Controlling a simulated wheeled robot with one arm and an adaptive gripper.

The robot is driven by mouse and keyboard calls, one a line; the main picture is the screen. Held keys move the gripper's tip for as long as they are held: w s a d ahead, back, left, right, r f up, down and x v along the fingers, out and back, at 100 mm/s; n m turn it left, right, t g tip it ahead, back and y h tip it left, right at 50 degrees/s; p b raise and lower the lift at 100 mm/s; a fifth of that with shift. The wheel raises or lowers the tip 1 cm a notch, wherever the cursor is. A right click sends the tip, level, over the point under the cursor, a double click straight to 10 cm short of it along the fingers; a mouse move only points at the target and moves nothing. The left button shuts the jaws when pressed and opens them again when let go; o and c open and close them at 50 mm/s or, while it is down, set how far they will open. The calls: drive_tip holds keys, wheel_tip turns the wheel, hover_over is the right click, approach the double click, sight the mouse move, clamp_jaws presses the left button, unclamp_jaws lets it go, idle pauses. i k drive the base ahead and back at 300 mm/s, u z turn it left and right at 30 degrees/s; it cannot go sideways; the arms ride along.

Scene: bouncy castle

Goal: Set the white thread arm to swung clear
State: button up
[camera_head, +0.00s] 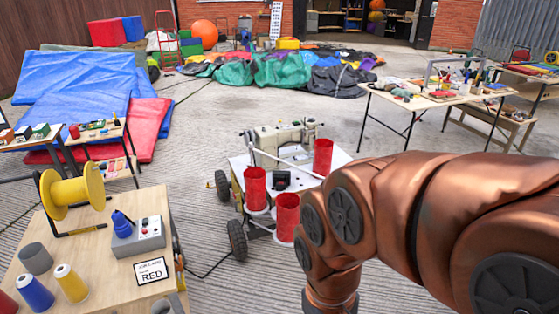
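A pale sewing machine (280,137) sits on a wheeled cart with a white top (342,157). A thin white bar (282,165), which looks like the thread arm, slants from the machine's left side down to the right, over the cart top and between the red cylinders. Its right end is near or behind a red cylinder, so I cannot tell exactly where it ends. Three red cylinders stand around it: left (255,187), front (287,217) and right (323,157). My copper arm fills the right foreground and bends down to the bottom edge. My gripper is not visible.
A wooden table (88,256) at lower left holds a yellow spool (72,191), a grey control box (139,236), a card reading RED (151,270) and thread cones. A dark cable lies between table and cart. Concrete floor is clear behind the cart.

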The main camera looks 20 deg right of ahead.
sight(250, 149)
drive_tip(key=u, duration=0.1)
drive_tip(key=k, duration=0.45)
drive_tip(key=z, duration=0.85)
drive_tip(key=i, duration=2.25)
drive_tip(key=u, duration=0.9)
